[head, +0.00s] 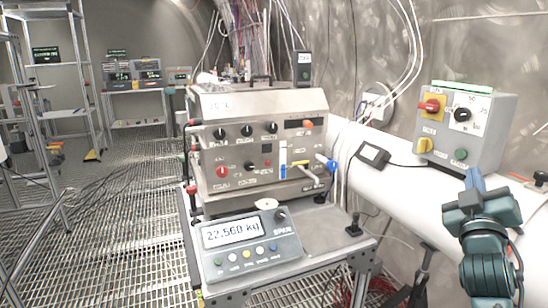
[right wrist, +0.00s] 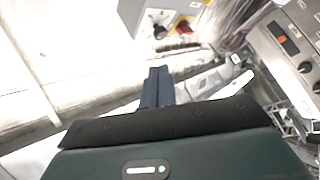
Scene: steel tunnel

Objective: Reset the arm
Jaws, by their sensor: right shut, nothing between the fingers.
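My right arm comes in at the lower right of the head view. Its gripper (head: 474,190) is raised in front of the white pipe, below the grey switch box. In the right wrist view the two fingers of the gripper (right wrist: 158,88) lie together, with nothing between them. The fingers appear apart from the box and the pipe. My left gripper does not show in either view.
A steel control panel (head: 262,150) with knobs stands on a metal cart, with a scale display (head: 250,248) in front. The grey switch box (head: 464,130) is on the right by the white pipe (head: 400,190). Shelving (head: 85,110) stands at the left. Grating floor (head: 120,215) is open at left.

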